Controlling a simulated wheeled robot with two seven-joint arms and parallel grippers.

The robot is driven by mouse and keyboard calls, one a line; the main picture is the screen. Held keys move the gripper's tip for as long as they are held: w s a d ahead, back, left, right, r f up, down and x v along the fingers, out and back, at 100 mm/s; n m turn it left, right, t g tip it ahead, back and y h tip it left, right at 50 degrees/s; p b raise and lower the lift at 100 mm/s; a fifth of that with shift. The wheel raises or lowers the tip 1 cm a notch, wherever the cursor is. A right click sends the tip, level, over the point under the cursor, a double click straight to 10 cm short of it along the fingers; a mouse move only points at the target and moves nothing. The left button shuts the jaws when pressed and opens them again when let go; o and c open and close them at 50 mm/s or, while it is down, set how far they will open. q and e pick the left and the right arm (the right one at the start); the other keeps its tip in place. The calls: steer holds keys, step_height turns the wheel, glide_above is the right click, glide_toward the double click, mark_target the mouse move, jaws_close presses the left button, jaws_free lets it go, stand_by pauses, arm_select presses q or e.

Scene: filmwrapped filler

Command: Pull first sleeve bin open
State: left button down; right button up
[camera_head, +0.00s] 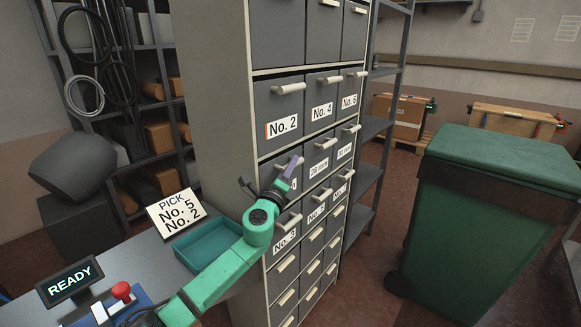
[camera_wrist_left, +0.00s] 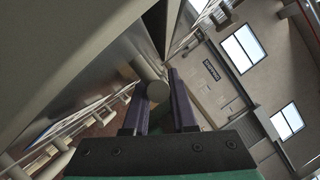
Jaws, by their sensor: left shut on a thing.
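A tall cabinet (camera_head: 212,110) holds grey bins in columns, each with a pale bar handle. The bin labelled No. 2 (camera_head: 281,128) is in the left column and looks closed. My left gripper (camera_head: 291,170) is at the front of the bin just below it, whose label (camera_head: 288,184) is mostly hidden. In the left wrist view my gripper's purple fingers (camera_wrist_left: 157,84) stand on both sides of a round handle end (camera_wrist_left: 157,92), shut on it. Whether this bin has slid out, I cannot tell. A card (camera_head: 174,212) reads PICK No. 5, No. 2. My right gripper is not in view.
A teal tray (camera_head: 208,243) lies on the table beside my left arm. A READY display (camera_head: 70,281) and a red button (camera_head: 121,290) are at the lower left. A green wheeled bin (camera_head: 478,230) stands right of the cabinet, with open floor between.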

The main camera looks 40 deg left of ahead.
arm_select(q)
steer(key=shift+d+f, duration=0.15)
steer(key=d+f+m+t+h+b, duration=0.2)
steer(key=d+f+m+b, duration=0.3)
steer(key=d+m+b, duration=0.3)
steer(key=m+h+b, duration=0.1)
steer(key=b, duration=0.2)
steer(key=shift+f+t, duration=0.2)
steer(key=shift+t, duration=0.1)
stand_by(0.4)
steer(key=shift+w, duration=0.1)
steer(key=c, duration=1)
jaws_free()
steer(key=b+v, duration=0.5)
steer(key=v, duration=0.9)
steer(key=shift+s+h, duration=0.3)
